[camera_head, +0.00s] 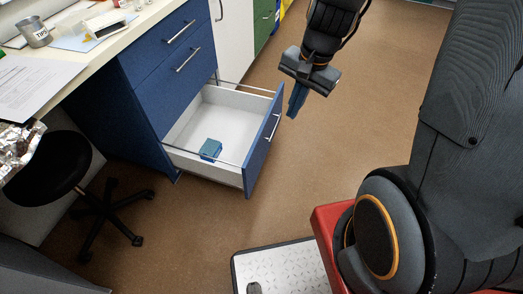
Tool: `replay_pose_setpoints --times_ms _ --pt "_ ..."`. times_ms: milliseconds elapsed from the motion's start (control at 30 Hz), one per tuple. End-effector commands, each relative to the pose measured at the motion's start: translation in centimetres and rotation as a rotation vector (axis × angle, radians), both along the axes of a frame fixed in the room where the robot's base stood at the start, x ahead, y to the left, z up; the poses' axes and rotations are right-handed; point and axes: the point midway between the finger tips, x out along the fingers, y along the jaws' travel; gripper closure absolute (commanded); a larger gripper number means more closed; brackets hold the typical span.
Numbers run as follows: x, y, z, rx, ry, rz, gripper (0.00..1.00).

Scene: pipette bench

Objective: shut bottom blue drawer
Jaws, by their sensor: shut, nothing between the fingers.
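The bottom blue drawer (263,148) is pulled far out of the blue cabinet (150,121). Its white inside shows, with a small blue box (210,149) lying in it near the front left. The drawer front has a vertical-looking silver bar handle (275,127). The two drawers above it, the top one (168,38) and the middle one (182,72), are shut. My gripper (293,112) is shut and empty. It points down, just to the right of the far end of the drawer front. I cannot tell whether it touches the front.
A black stool (49,165) stands left of the cabinet. A white cabinet door (231,38) and a green cabinet (263,22) stand beyond. The brown floor (373,90) right of the drawer is clear.

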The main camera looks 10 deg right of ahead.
Motion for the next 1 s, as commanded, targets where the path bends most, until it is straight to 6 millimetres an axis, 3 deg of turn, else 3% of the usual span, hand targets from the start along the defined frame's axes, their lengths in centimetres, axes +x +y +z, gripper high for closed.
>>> replay_pose_setpoints --times_ms 33,700,900,1000 --pt "1.1 0.0 -2.6 0.018 0.013 -0.067 1.0" --pt "12.7 -1.4 -24.1 0.253 0.169 -0.978 1.0" --pt "15.0 -2.0 -28.5 0.302 0.208 -1.176 1.0" --pt "15.6 -2.2 -29.4 0.316 0.216 -1.226 1.0"
